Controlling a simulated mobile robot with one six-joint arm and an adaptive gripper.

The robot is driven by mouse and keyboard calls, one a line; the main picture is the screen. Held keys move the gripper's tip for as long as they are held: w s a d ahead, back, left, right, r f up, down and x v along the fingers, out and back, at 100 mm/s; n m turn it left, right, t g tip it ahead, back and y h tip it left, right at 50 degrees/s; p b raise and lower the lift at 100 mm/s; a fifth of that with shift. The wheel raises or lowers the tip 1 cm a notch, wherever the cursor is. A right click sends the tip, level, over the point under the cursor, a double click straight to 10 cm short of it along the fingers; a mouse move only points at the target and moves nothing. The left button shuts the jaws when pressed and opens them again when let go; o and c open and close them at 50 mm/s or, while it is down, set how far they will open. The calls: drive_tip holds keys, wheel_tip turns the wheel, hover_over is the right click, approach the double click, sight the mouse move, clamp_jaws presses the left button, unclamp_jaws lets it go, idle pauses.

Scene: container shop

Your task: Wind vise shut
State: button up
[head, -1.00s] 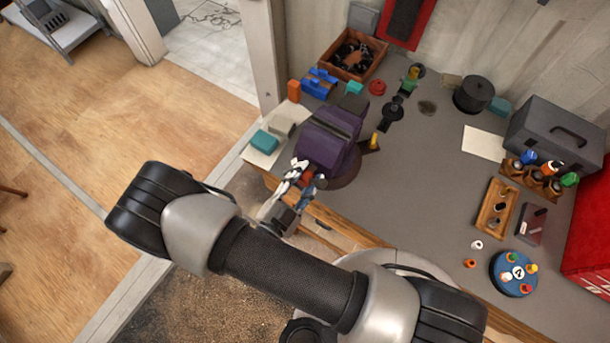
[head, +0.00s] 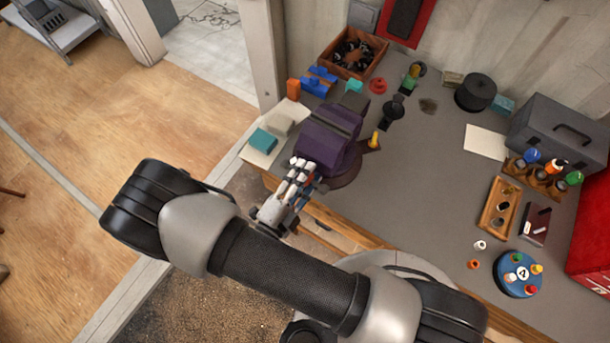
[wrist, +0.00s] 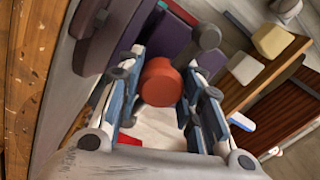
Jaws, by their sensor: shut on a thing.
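The purple vise (head: 328,138) stands at the left front corner of the grey workbench. My gripper (head: 303,172) is at the vise's front face, by the bench edge. In the wrist view my gripper (wrist: 162,98) has its two blue-padded fingers on either side of a round red hub (wrist: 161,82) and is shut on the vise handle. A grey knob (wrist: 206,38) on the handle shows beyond the hub, close to the right finger. The gap between the vise jaws cannot be made out clearly.
A teal block (head: 263,139) and a pale block (head: 281,122) lie left of the vise. Blue parts (head: 318,82) and a wooden box (head: 352,54) stand behind it. A yellow-handled item (head: 375,139) is at its right. The bench middle is clear.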

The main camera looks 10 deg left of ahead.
drive_tip(key=m+b, duration=0.1)
drive_tip(key=m, duration=0.5)
drive_tip(key=shift+f+m, duration=0.15)
drive_tip(key=shift+m, duration=0.25)
drive_tip(key=m+b, duration=0.2)
drive_tip(key=m, duration=0.4)
drive_tip(key=shift+h, duration=0.3)
drive_tip(key=shift+m, duration=0.3)
drive_tip(key=o, duration=0.6)
drive_tip(key=shift+o, duration=1.4)
drive_tip(key=shift+s+a, duration=0.1)
drive_tip(key=shift+s, duration=0.05)
drive_tip(key=shift+o, duration=0.9)
